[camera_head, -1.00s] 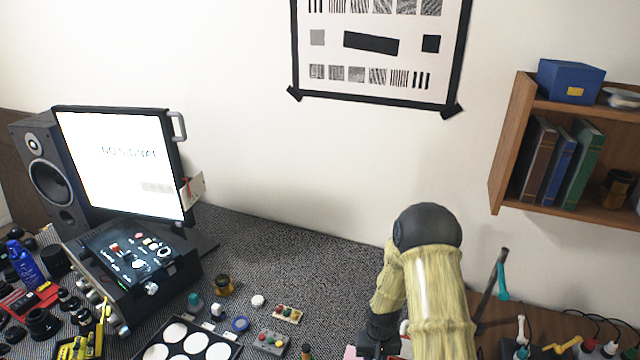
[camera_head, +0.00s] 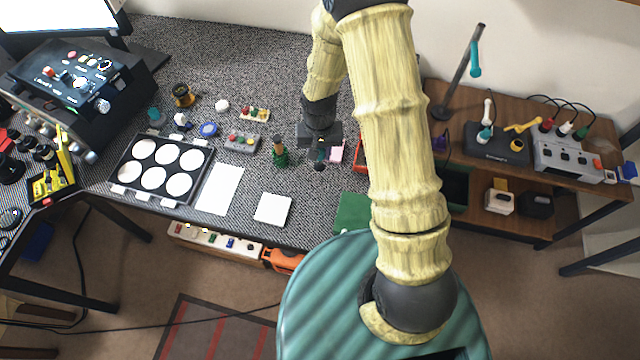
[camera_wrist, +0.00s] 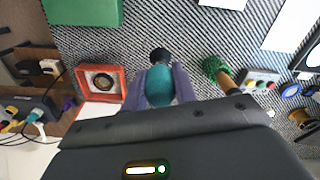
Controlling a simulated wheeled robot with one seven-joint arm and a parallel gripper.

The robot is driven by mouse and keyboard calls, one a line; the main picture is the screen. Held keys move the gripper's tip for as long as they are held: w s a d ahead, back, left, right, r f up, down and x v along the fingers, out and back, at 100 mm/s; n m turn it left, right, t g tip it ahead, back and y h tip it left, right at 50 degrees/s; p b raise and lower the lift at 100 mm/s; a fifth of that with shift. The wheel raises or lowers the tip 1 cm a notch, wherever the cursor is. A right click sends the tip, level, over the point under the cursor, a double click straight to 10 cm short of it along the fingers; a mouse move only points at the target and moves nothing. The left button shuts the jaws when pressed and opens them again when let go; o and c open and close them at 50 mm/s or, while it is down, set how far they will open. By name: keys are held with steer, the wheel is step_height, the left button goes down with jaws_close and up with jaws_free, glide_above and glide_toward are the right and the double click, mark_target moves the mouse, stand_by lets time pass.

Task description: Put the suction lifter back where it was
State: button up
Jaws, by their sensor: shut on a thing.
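My gripper (camera_wrist: 158,88) is shut on the suction lifter (camera_wrist: 160,84), which has a teal rounded body and a black end that points away from the wrist. The two purple-grey fingers close on its sides. In the head view my gripper (camera_head: 321,150) hangs over the front part of the grey mat, and the lifter is small and mostly hidden there. I cannot tell whether the lifter's black end touches the mat.
A red square tray (camera_wrist: 122,84) with a round part lies left of the lifter in the wrist view. A black tray with white discs (camera_head: 122,167), a white sheet (camera_head: 219,188) and a white square (camera_head: 272,209) lie further left in the head view.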

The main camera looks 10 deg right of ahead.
mark_target(320, 166)
steer(key=shift+f, duration=0.1)
steer(key=shift+f+p, duration=0.45)
steer(key=shift+f, duration=2.4)
steer(key=shift+f+p, duration=0.4)
steer(key=shift+f, duration=1.65)
steer(key=shift+f, duration=0.25)
steer(key=o, duration=0.9)
steer(key=shift+r, duration=0.1)
